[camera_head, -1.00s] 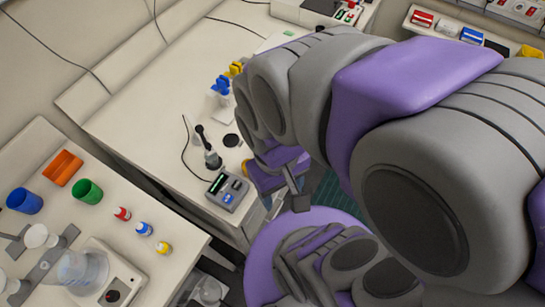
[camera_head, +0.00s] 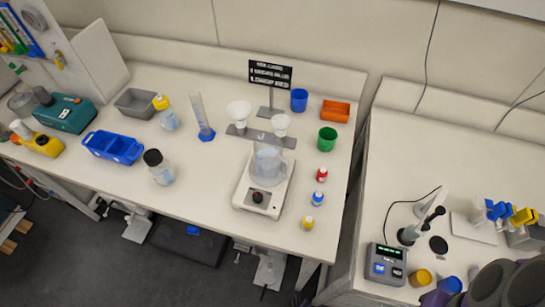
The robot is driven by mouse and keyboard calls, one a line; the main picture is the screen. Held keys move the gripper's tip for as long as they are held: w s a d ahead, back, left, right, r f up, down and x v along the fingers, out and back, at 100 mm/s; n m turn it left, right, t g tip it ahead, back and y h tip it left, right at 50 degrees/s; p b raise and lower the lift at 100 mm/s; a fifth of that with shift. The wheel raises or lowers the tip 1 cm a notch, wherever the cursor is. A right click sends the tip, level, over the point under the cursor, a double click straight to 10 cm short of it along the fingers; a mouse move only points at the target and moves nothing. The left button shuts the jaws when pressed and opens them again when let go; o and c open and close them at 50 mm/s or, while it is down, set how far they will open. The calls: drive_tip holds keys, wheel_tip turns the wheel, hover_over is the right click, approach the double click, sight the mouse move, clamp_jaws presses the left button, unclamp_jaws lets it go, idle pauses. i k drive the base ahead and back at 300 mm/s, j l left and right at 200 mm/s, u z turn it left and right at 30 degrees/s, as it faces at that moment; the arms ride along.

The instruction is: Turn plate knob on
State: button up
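A white plate device (camera_head: 243,190) stands near the front edge of the left bench. Its dark knob (camera_head: 258,197), with some red on it, is on the front face. The knob's exact setting is too small to tell. A clear beaker (camera_head: 268,167) with a bluish tint stands on top of the plate. Grey and purple parts of my arm show at the bottom right corner, far from the plate. My gripper's fingers are not visible.
Small red (camera_head: 321,175), blue (camera_head: 317,198) and yellow (camera_head: 308,222) capped bottles stand right of the plate. A funnel stand (camera_head: 270,110) is behind it. A gap separates the right bench (camera_head: 400,150), which holds a grey meter (camera_head: 386,265).

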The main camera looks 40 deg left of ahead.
sight(257, 196)
drive_tip(key=k+l+u, duration=0.1)
drive_tip(key=u, duration=1.75)
drive_tip(key=k+j, duration=0.05)
